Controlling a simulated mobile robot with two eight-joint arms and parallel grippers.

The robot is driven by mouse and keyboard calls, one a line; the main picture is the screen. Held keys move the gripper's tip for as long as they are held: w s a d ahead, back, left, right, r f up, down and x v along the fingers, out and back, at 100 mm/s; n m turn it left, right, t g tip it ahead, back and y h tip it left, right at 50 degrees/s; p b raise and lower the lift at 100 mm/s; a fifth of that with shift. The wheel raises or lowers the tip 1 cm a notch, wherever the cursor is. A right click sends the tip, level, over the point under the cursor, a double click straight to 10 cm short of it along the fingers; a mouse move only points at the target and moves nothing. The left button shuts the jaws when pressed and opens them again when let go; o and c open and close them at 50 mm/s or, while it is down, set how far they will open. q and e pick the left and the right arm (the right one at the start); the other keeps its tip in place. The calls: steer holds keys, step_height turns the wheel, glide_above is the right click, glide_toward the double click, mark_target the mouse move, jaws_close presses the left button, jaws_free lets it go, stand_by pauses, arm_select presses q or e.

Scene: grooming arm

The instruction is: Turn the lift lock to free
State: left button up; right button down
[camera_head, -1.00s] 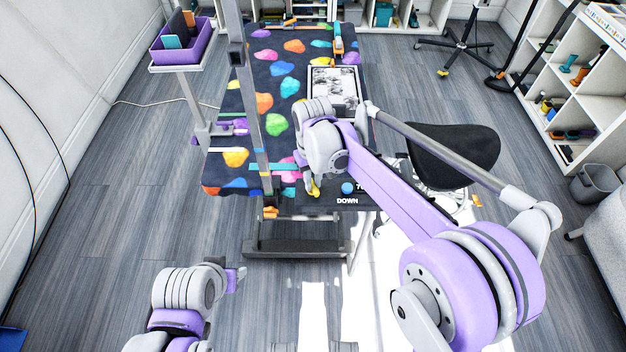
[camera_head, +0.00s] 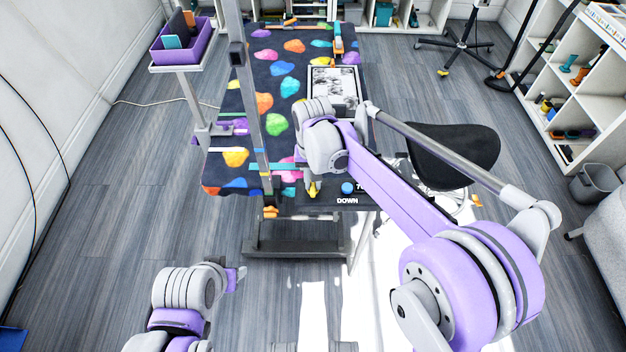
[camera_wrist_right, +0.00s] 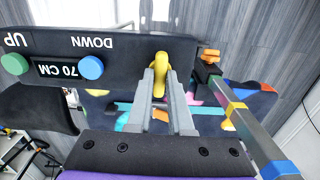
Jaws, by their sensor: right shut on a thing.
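The lift lock is a yellow lever (camera_wrist_right: 160,72) on the dark control panel (camera_wrist_right: 125,48) at the table's near edge. In the wrist view it stands between the grey fingertips of my right gripper (camera_wrist_right: 161,88), which is shut on it. In the head view the yellow lever (camera_head: 313,190) shows just below my right wrist, which hides most of the gripper. Any lock markings are not readable. My left gripper (camera_head: 236,278) is low at the left, away from the table, and its jaws are not clear.
The panel has a blue DOWN button (camera_wrist_right: 91,67), a green UP button (camera_wrist_right: 14,64) and a 70 CM display (camera_wrist_right: 57,70). A grey post (camera_wrist_right: 250,125) rises beside the panel. A black stool (camera_head: 455,155) stands right of the table (camera_head: 240,180).

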mark_target(313, 184)
steer(key=c, duration=0.8)
jaws_free()
steer(key=shift+r, duration=0.15)
step_height(313, 184, up, 11)
steer(key=shift+f+p, duration=0.2)
steer(key=shift+p, duration=0.2)
